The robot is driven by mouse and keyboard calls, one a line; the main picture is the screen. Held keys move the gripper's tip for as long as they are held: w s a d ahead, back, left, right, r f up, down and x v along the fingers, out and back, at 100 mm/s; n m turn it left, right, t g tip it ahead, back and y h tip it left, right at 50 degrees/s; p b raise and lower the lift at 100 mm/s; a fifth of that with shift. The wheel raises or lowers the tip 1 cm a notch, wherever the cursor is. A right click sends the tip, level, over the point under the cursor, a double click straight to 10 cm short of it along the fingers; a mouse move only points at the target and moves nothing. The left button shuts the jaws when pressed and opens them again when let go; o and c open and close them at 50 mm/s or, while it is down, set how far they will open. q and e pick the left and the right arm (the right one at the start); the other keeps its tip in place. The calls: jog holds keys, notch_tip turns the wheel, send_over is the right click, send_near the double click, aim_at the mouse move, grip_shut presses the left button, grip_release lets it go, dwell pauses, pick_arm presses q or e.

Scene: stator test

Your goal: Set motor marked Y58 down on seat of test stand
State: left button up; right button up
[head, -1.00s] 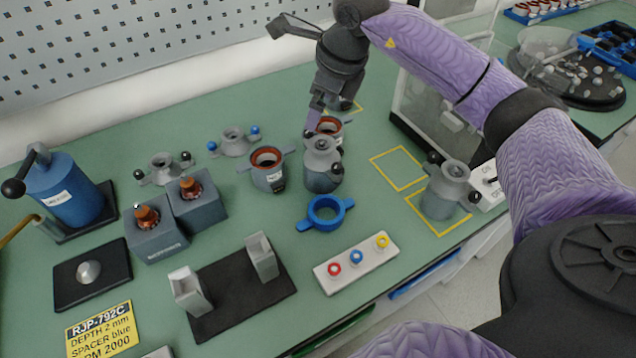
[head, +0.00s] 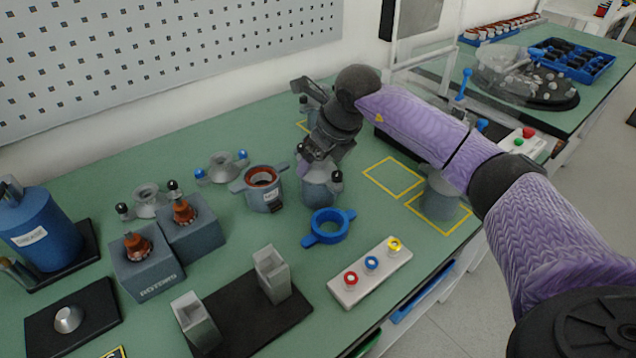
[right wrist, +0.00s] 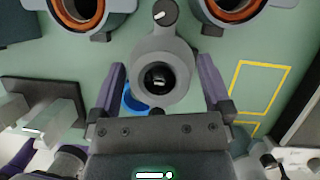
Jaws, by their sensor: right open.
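A grey capped motor (head: 318,194) with a black knob stands upright on the green table; no marking on it is readable. My right gripper (head: 312,165) is open over it. In the right wrist view the same motor (right wrist: 178,62) is between the spread fingers of my right gripper (right wrist: 163,92), with space on both sides. I cannot tell which motor is marked Y58. A black base with two light grey posts (head: 272,272) stands at the front; I cannot tell if it is the test stand. My left gripper is not in view.
A motor with a copper ring (head: 262,195) stands just left of the capped motor. A blue ring (head: 328,241) and a white button strip (head: 345,291) lie in front. Another motor (head: 437,206) stands in a yellow outline, partly behind my arm. One yellow outline (head: 393,177) is empty.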

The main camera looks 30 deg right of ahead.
jog(key=shift+s, duration=0.1)
grip_shut()
dwell(0.5)
